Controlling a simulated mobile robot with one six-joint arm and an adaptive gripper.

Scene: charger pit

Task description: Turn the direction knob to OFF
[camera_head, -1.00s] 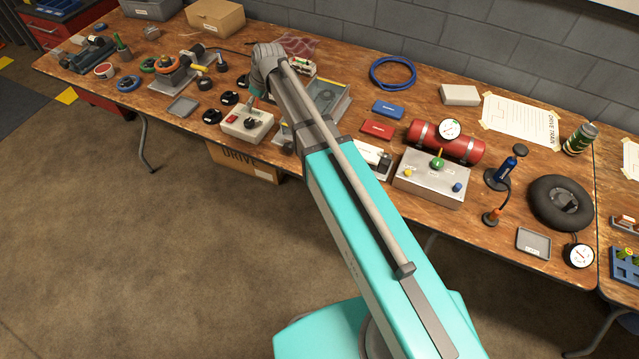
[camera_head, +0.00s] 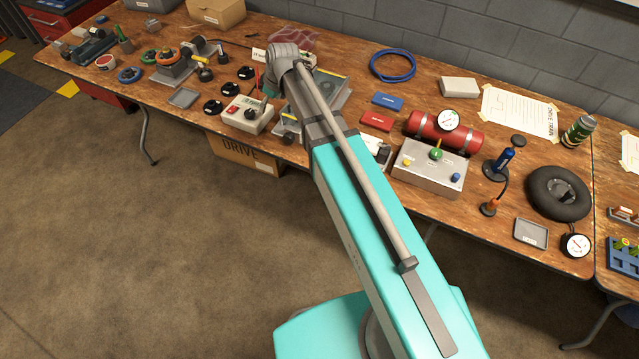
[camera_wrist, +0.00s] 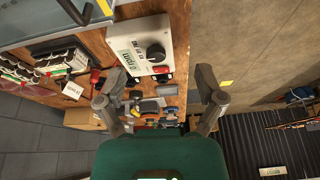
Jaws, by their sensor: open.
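The direction knob (camera_head: 250,114) is a black round knob on top of a pale control box (camera_head: 246,124) with a red switch, near the table's front edge. In the wrist view the knob (camera_wrist: 156,53) stands on the white face of the box (camera_wrist: 127,45), beside small black markings too small to read. My gripper (camera_wrist: 158,92) is open and empty, with its two fingers spread apart. The knob shows above the gap between the fingers and apart from them. In the head view my arm hides most of the gripper. Which way the knob points cannot be told.
Several loose black knobs (camera_head: 213,106) lie just left of the box. A grey tray (camera_head: 184,97) and a motor assembly with coloured rings (camera_head: 177,68) stand further left. A metal box with coloured buttons (camera_head: 428,170) and a red cylinder (camera_head: 444,131) stand right of my arm.

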